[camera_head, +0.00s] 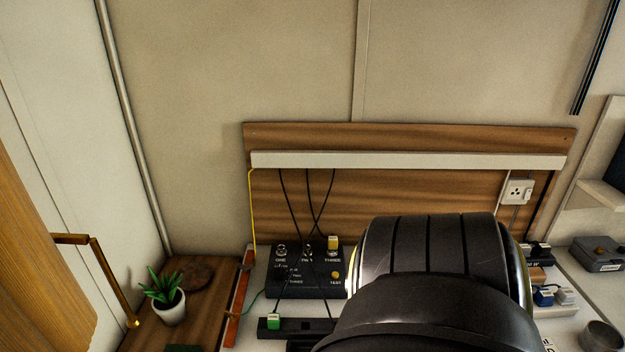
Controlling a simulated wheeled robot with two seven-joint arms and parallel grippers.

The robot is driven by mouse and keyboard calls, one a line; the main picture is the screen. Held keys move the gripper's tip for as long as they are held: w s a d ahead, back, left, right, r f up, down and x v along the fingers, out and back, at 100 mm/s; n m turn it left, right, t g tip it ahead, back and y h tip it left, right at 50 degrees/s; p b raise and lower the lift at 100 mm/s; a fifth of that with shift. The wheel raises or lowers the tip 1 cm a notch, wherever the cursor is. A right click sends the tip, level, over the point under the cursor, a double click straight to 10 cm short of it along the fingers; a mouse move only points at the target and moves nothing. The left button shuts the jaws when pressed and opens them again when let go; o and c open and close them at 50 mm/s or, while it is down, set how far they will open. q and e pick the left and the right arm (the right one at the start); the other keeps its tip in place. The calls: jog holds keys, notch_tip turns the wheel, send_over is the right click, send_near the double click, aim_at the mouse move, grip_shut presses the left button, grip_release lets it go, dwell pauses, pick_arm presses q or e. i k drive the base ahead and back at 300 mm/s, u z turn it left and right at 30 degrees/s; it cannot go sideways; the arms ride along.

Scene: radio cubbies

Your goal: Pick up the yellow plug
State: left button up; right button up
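A small yellow plug (333,243) stands upright at the third socket, marked THREE, of a black box (308,287) with white labels. The sockets marked ONE and TWO show no coloured plug. A round yellow TEST button (335,275) is on the same box. A thick black arm link of mine covers the lower middle right, just right of the box. Neither of my grippers is in view.
A green plug (273,322) sits on a black strip in front of the box. Black cables hang from a white rail (410,161) behind it. A potted plant (170,300) stands at left. Small blue and white plugs (545,295) lie at right.

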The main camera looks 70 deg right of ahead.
aim_at(333, 240)
jog(key=k, duration=0.4)
jog(key=z, duration=0.8)
